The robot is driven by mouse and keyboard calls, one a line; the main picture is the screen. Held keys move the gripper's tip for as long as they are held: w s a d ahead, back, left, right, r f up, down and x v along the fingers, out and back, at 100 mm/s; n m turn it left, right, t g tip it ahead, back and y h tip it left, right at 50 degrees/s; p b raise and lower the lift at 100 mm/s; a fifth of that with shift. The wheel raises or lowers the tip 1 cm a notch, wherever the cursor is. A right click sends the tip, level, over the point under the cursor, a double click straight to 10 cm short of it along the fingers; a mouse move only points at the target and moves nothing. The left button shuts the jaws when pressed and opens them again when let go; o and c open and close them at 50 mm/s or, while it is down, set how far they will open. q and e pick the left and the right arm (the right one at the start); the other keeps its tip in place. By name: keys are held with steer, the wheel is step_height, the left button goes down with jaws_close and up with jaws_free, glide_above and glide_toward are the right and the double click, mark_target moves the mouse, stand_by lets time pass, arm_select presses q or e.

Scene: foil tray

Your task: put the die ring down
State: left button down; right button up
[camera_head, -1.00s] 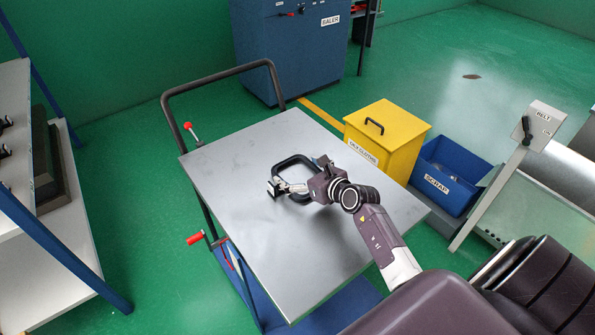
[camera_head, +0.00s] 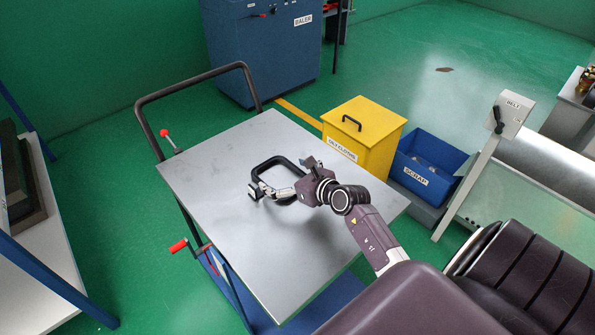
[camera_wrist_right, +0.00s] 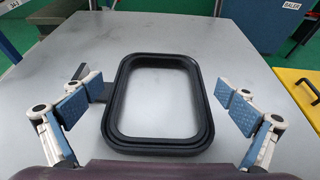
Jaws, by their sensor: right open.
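The die ring (camera_head: 270,161) is a black rounded rectangular frame lying on the grey metal top of the cart (camera_head: 225,165). In the right wrist view the ring (camera_wrist_right: 158,143) lies flat, with a small tab on its left side. My right gripper (camera_head: 283,177) is open and reaches over the near part of the ring. In the wrist view its blue-padded fingers (camera_wrist_right: 158,95) stand on both sides of the ring. There is a clear gap on the right; the left pad is close to the tab, and I cannot tell if they touch. My left gripper is not in view.
A yellow lidded box (camera_head: 365,130) and a blue scrap bin (camera_head: 428,168) stand right of the cart. The cart has a dark push handle (camera_head: 195,88). A blue baler (camera_head: 262,45) stands behind. The cart top around the ring is bare.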

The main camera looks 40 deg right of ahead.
steer(key=v, duration=0.9)
steer(key=shift+s, duration=0.1)
